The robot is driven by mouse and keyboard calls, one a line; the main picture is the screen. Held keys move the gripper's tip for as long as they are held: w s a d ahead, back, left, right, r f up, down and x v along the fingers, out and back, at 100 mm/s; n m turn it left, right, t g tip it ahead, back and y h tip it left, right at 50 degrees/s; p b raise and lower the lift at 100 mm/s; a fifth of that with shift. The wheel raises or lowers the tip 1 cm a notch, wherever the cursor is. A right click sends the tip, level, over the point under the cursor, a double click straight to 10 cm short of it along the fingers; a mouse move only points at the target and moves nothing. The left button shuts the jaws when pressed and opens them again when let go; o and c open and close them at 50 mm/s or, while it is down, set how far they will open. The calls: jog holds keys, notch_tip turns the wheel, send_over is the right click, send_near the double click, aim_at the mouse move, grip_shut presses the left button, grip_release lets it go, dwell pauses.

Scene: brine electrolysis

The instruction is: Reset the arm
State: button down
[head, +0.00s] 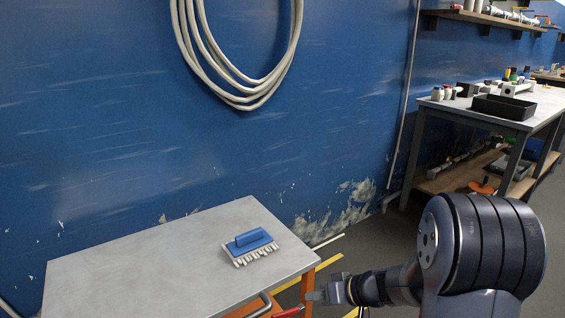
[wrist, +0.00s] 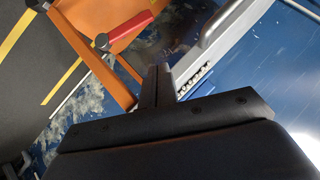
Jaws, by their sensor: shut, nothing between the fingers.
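My gripper (head: 318,296) is at the right of the small table's near right corner in the head view, low beside its edge. In the wrist view my gripper (wrist: 158,72) has its two dark fingers together, with nothing between them. My arm reaches in from the lower right of the head view.
A grey-topped table (head: 150,260) carries a blue-handled brush (head: 250,244). A red-handled lever (head: 288,312) and a metal handle are close to my gripper; the red handle (wrist: 137,22) also shows in the wrist view. A workbench (head: 540,112) with a black tray (head: 503,107) stands back right.

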jog(key=w+a+f+p, duration=0.2)
jog(key=w+a+f, duration=0.2)
jog(key=f, duration=0.4)
jog(key=shift+w+a+f, duration=0.2)
jog(key=shift+a+f, duration=0.05)
jog(key=shift+a, duration=0.5)
jog(key=shift+p, duration=0.65)
